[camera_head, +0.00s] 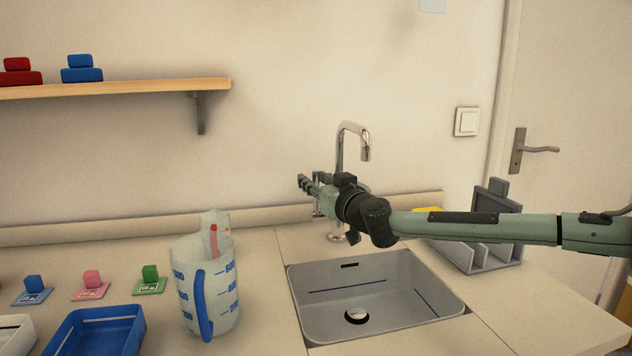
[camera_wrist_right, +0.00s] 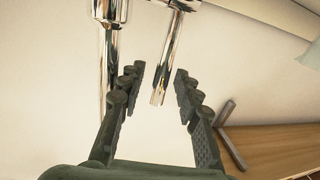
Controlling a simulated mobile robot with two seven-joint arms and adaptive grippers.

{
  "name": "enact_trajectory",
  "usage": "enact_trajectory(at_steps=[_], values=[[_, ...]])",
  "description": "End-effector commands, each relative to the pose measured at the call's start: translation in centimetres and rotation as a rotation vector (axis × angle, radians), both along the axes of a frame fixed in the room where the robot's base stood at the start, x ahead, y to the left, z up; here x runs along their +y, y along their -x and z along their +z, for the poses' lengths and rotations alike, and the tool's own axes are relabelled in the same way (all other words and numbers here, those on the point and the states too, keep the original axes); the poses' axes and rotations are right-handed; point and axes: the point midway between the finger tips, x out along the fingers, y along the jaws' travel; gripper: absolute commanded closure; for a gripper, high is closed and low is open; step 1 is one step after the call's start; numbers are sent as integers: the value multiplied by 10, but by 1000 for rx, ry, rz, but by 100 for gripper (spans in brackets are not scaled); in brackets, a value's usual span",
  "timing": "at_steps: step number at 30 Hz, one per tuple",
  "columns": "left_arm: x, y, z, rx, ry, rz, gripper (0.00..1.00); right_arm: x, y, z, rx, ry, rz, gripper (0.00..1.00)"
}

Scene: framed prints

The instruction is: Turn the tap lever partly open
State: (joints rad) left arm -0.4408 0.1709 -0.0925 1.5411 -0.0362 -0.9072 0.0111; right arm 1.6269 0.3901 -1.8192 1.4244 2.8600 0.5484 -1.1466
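The chrome tap (camera_head: 340,150) stands behind the sink, its spout curving over to the right. Its slim chrome lever (camera_head: 317,208) shows below my right gripper (camera_head: 309,185), left of the tap post, partly hidden by the gripper. In the right wrist view the tap post (camera_wrist_right: 110,60) runs down at left, and the lever (camera_wrist_right: 172,55) ends in the gap between the fingers of my right gripper (camera_wrist_right: 157,85). The fingers are apart, with no visible contact on the lever. How deep the lever sits between them is unclear. My left gripper is not in view.
A grey sink (camera_head: 375,325) is below my right arm. A measuring jug (camera_head: 222,290) with a blue handle stands left of it. A grey rack (camera_head: 490,255) is at right. A wooden shelf (camera_head: 150,88) is on the wall at upper left. A blue tray (camera_head: 130,315) is at lower left.

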Motion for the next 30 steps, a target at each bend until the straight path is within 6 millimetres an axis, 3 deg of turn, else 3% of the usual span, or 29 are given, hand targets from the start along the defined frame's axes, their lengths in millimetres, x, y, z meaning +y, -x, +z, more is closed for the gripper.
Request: enact_trajectory(at_steps=[3,11,24,30], values=[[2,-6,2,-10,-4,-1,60,0,0,0,0,0,0,69],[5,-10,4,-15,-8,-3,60,0,0,0,0,0,0,100],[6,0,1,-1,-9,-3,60,0,1,-1,-3,-2,1,100],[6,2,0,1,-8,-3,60,-2,8,-5,-83,-33,2,100]])
